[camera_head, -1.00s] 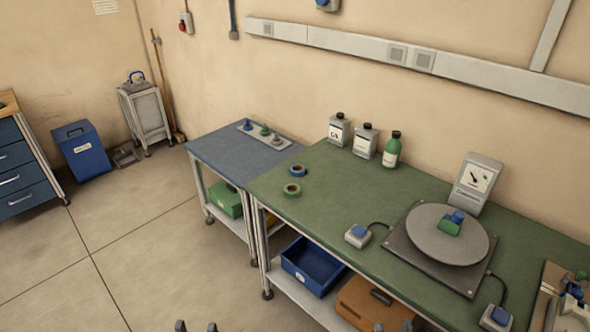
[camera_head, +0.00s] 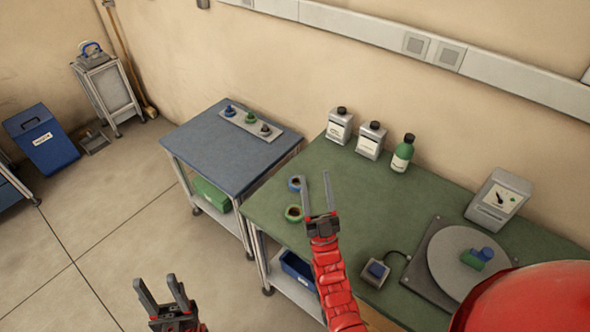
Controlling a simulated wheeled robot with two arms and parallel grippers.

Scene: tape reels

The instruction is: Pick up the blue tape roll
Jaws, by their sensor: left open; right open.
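The blue tape roll (camera_head: 291,184) lies on the left part of the green bench top (camera_head: 340,185), close behind a green tape roll (camera_head: 288,215). My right gripper (camera_head: 317,177) is open and empty over the bench. Its left finger appears right beside the blue roll and overlaps its right edge in the picture; I cannot tell how high it is above it. My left gripper (camera_head: 156,282) is open and empty at the lower left, in front of the floor, well away from both rolls.
Two white bottles (camera_head: 371,142) and a green bottle (camera_head: 402,155) stand along the back of the bench. A turntable (camera_head: 448,262), a meter (camera_head: 498,203) and a switch box (camera_head: 375,274) are on the right. A blue side table (camera_head: 205,140) stands left.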

